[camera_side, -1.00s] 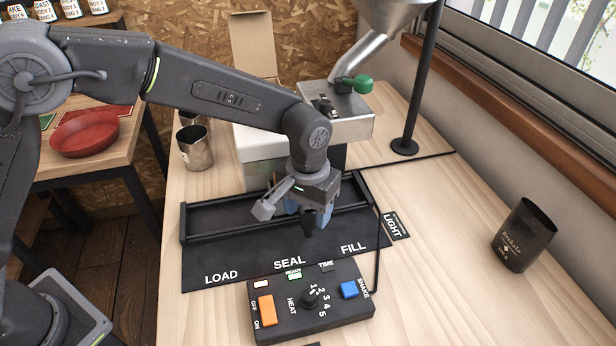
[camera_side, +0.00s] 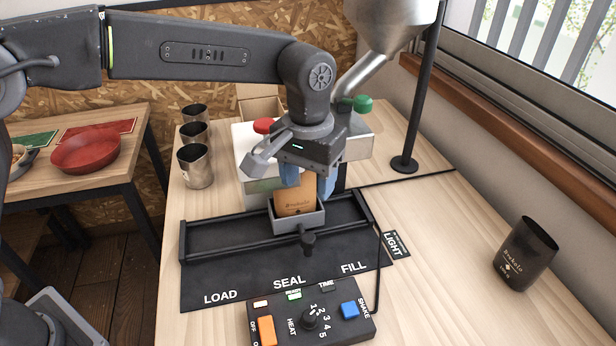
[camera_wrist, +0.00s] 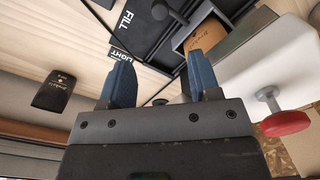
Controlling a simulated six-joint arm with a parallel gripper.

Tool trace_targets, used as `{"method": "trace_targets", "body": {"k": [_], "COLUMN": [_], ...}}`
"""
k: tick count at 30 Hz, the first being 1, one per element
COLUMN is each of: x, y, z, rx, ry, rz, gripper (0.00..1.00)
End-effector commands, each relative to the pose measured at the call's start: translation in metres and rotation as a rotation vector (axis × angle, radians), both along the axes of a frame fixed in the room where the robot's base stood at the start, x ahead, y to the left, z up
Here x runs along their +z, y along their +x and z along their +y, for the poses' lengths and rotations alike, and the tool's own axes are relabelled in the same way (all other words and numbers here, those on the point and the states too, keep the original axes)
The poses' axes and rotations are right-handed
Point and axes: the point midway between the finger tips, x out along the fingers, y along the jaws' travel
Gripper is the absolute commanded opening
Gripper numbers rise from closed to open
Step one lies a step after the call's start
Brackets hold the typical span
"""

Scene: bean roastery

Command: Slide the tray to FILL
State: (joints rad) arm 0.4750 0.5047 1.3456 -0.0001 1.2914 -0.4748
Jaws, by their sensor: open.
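The tray (camera_side: 313,220) is a small grey open box in the black rail, level with the SEAL label (camera_side: 289,283) and left of the FILL label (camera_side: 354,267). A brown pouch (camera_side: 295,197) stands upright in it. A black knob (camera_side: 308,243) sticks out at the tray's front. My gripper (camera_side: 309,184) is above the tray, its blue fingers apart; in this view they overlap the pouch's upper part. In the wrist view, my gripper (camera_wrist: 157,75) is open with nothing between its fingers, and the tray and pouch (camera_wrist: 203,38) lie beyond the right finger.
A control box (camera_side: 312,315) with switches stands in front of the rail. Behind the rail is a white machine with a red knob (camera_side: 264,125). A metal hopper (camera_side: 385,35) hangs behind.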

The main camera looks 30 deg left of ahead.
Motion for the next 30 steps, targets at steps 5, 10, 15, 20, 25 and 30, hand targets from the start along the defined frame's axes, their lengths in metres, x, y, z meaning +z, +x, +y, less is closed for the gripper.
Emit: {"method": "trace_targets", "body": {"k": [5, 10, 15, 20, 25, 30], "x": [-0.001, -0.021, -0.056, -0.088, -0.116, -0.132], "y": [0.000, 0.000, 0.000, 0.000, 0.000, 0.000], "z": [0.000, 0.000, 0.000, 0.000, 0.000, 0.000], "rx": [0.000, 0.000, 0.000, 0.000, 0.000, 0.000], "ry": [0.001, 0.002, 0.002, 0.002, 0.001, 0.001], "rz": [0.002, 0.003, 0.004, 0.004, 0.002, 0.002], "gripper": [0.57, 0.57, 0.57, 0.57, 0.57, 0.57]}}
